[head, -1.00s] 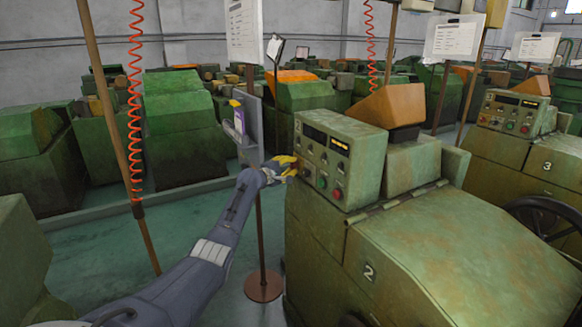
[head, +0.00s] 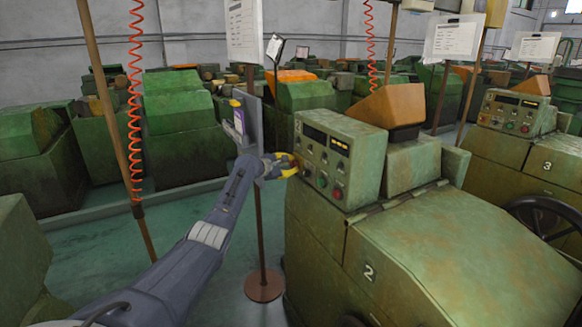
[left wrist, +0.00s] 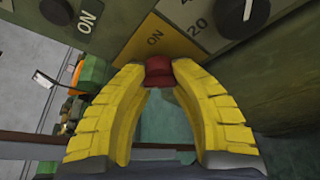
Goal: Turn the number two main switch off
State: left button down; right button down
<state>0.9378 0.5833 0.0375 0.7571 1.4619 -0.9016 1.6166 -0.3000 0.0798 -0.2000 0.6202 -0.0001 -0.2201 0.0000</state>
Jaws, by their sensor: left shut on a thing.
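The number two machine (head: 440,258) stands at the right with a "2" on its front. Its control box (head: 340,157) carries a display, lit indicators and buttons. My left gripper (head: 292,166) is at the left end of the control box. In the left wrist view its yellow fingers (left wrist: 158,80) are closed around the red knob, one on each side. The knob's far side is hidden. My right gripper is not in view.
A post with a grey panel (head: 250,125) stands close beside my left arm, on a round base (head: 263,286). A red coiled hose (head: 135,110) hangs at the left. Machine three (head: 515,140) stands at the right. Green floor (head: 100,260) is free at the left.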

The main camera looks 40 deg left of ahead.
pick_arm(q)
jog(key=shift+a+r, duration=0.15)
jog(key=c, duration=1)
grip_release()
jog(key=shift+s, duration=0.15)
jog(key=shift+v, duration=5.85)
